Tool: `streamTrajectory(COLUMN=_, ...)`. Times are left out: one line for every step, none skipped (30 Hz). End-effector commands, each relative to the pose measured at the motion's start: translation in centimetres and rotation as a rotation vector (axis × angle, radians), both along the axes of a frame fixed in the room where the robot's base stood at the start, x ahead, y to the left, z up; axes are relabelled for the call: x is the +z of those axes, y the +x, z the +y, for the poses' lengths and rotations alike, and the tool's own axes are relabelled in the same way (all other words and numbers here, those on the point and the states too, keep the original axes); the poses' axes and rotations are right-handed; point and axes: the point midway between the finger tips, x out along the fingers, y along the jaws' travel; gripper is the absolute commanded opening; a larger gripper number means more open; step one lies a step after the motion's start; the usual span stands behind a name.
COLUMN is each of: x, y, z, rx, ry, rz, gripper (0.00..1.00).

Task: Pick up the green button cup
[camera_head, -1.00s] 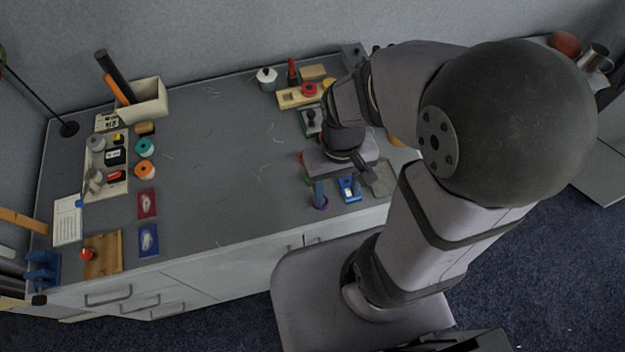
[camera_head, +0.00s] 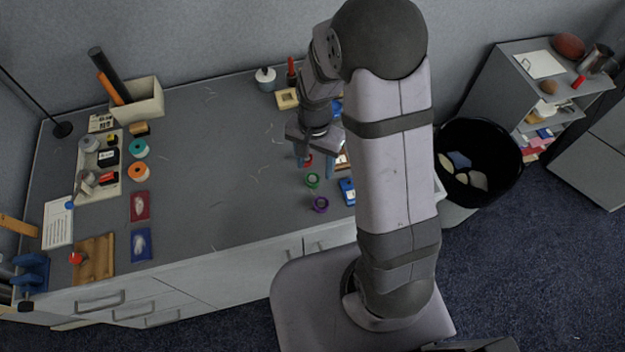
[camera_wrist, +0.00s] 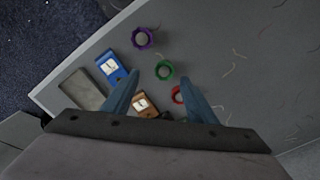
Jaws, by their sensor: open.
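The green button cup (camera_head: 313,180) is a small round green ring-shaped cup on the grey table. It stands between a red cup (camera_head: 307,160) and a purple cup (camera_head: 320,204). In the wrist view the green cup (camera_wrist: 164,70) lies beyond and between my fingertips, untouched. My gripper (camera_head: 304,158) is open and empty above the table near the red cup, and its blue fingers also show in the wrist view (camera_wrist: 160,80). The red cup (camera_wrist: 177,95) is close beside the right finger and partly hidden.
A blue box-like item (camera_wrist: 111,68), a brown one (camera_wrist: 145,104) and a grey block (camera_wrist: 82,90) lie left of the cups in the wrist view. The table's front edge is close to the purple cup. The middle of the table (camera_head: 225,165) is clear.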

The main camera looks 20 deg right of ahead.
Motion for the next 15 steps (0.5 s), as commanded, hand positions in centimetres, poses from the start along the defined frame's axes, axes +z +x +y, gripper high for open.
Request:
streamTrajectory(x=-0.02, y=0.13, z=0.00, rx=-0.058, ry=-0.001, rz=-0.007, gripper=0.53)
streamTrajectory(x=-0.02, y=0.24, z=0.00, rx=-0.093, ry=-0.001, rz=-0.011, gripper=0.53)
streamTrajectory(x=-0.02, y=0.36, z=0.00, rx=-0.134, ry=-0.001, rz=-0.016, gripper=0.53)
streamTrajectory(x=-0.02, y=0.41, z=0.02, rx=-0.161, ry=-0.001, rz=-0.018, gripper=0.53)
streamTrajectory(x=-0.02, y=0.45, z=0.00, rx=-0.183, ry=0.000, rz=-0.020, gripper=0.53)
streamTrajectory(x=-0.02, y=0.46, z=0.01, rx=-0.206, ry=-0.001, rz=-0.020, gripper=0.53)
streamTrajectory(x=-0.02, y=0.46, z=0.01, rx=-0.220, ry=-0.001, rz=-0.020, gripper=0.53)
streamTrajectory(x=-0.02, y=0.45, z=0.00, rx=-0.230, ry=-0.001, rz=-0.020, gripper=0.53)
streamTrajectory(x=-0.02, y=0.45, z=0.01, rx=-0.241, ry=-0.002, rz=-0.020, gripper=0.53)
streamTrajectory(x=-0.02, y=0.43, z=0.01, rx=-0.245, ry=-0.002, rz=-0.020, gripper=0.53)
streamTrajectory(x=-0.02, y=0.43, z=0.01, rx=-0.247, ry=-0.002, rz=-0.020, gripper=0.53)
streamTrajectory(x=-0.04, y=0.42, z=0.01, rx=-0.248, ry=-0.001, rz=-0.019, gripper=0.53)
streamTrajectory(x=-0.09, y=0.42, z=0.01, rx=-0.248, ry=-0.002, rz=-0.018, gripper=0.53)
streamTrajectory(x=-0.17, y=0.41, z=0.02, rx=-0.248, ry=-0.002, rz=-0.018, gripper=0.53)
streamTrajectory(x=-0.32, y=0.39, z=0.01, rx=-0.248, ry=-0.002, rz=-0.017, gripper=0.53)
